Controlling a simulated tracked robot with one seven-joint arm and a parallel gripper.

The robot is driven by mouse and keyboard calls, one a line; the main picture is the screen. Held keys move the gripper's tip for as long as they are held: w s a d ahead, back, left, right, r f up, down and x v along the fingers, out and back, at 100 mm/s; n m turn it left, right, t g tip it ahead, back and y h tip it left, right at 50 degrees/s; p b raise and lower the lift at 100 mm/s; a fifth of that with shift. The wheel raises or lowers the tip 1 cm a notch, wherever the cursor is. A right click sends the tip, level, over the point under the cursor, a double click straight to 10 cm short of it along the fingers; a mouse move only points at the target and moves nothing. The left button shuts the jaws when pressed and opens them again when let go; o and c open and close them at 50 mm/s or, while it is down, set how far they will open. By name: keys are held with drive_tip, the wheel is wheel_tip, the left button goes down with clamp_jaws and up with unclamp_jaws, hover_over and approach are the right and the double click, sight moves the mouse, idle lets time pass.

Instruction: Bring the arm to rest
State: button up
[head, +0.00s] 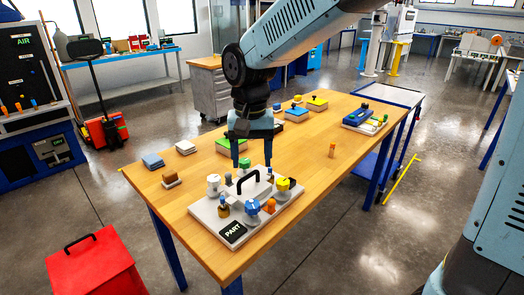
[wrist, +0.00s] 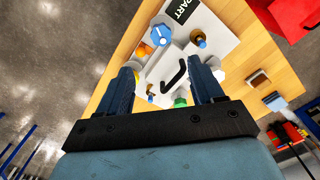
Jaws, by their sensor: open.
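My gripper (head: 253,160) is open and empty, pointing down above the grey part board (head: 285,212) on the wooden table. In the wrist view, my gripper (wrist: 167,85) shows its two blue fingers spread apart, with the board (wrist: 215,35) beyond them. A black handle (head: 247,182) on the board lies below and near the fingertips; I cannot tell whether they touch it. The handle also shows between the fingers in the wrist view (wrist: 174,76). My arm reaches in from the upper right of the head view.
The wooden table (head: 290,152) carries small blocks and a blue tool tray (head: 365,118). A red box (head: 97,265) stands on the floor at the front left. A blue cart (head: 385,97) adjoins the table's right end. The table's middle right is mostly clear.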

drive_tip(key=s+d+r+t, duration=0.2)
drive_tip(key=s+d, duration=0.1)
drive_tip(key=d, duration=0.6)
drive_tip(key=s+d+r+t, duration=0.1)
drive_tip(key=s+d+r, duration=0.2)
drive_tip(key=d, duration=0.7)
drive_tip(key=s+d+r+m+t, duration=0.1)
drive_tip(key=s+d, duration=0.3)
drive_tip(key=d, duration=0.5)
drive_tip(key=shift+s+d+r+t, duration=0.25)
drive_tip(key=shift+d+r+t, duration=0.15)
drive_tip(key=shift+r+t, duration=0.4)
